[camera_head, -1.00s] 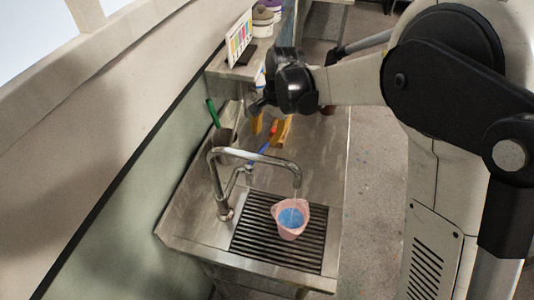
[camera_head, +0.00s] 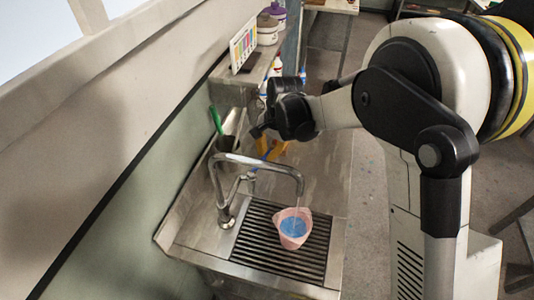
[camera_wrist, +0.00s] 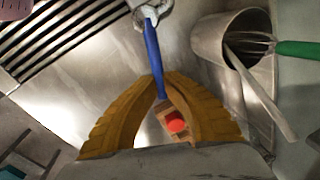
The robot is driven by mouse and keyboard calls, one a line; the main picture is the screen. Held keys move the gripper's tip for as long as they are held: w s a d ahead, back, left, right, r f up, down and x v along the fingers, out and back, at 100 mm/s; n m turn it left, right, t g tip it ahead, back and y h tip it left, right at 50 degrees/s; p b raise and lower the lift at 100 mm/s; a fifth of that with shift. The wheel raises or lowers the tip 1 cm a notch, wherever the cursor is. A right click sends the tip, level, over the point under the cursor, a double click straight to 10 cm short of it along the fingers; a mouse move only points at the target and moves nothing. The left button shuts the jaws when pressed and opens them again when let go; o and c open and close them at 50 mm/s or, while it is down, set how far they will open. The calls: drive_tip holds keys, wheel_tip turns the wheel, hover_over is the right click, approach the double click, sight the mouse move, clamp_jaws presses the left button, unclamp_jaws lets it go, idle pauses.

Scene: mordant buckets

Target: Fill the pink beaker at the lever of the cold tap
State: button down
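The pink beaker (camera_head: 283,240) stands upright on the drain grid below the tap (camera_head: 240,158). Blue-looking liquid shows inside it. A thin stream (camera_head: 297,207) runs from the spout into the beaker. My gripper (camera_head: 268,148) is behind the tap. In the wrist view, my gripper's yellow fingertips (camera_wrist: 161,80) lie close on both sides of the blue lever (camera_wrist: 152,50), which runs from the tap's metal body. I cannot tell whether they press on it. A brown block with a red spot (camera_wrist: 176,122) shows between the fingers.
A metal cup (camera_wrist: 208,52) with a green-handled whisk (camera_wrist: 295,49) and a flat stick stands close to the right of my gripper in the wrist view. The wall and a shelf with a colour chart (camera_head: 243,42) border the sink. The drain grid (camera_head: 255,243) is otherwise clear.

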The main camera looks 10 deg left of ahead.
drive_tip(key=shift+w+a+f+n+b, duration=0.1)
drive_tip(key=shift+w+a+n+b, duration=0.15)
drive_tip(key=shift+a+n, duration=0.65)
drive_tip(key=c, duration=1.4)
unclamp_jaws()
drive_tip(key=shift+d, duration=0.15)
drive_tip(key=r, duration=0.4)
drive_tip(key=d+r, duration=0.1)
drive_tip(key=r, duration=0.3)
drive_tip(key=d+r, duration=0.1)
drive_tip(key=r, duration=0.2)
drive_tip(key=shift+s+d+r, duration=0.2)
drive_tip(key=shift+s+r, duration=0.1)
drive_tip(key=shift+r, duration=0.1)
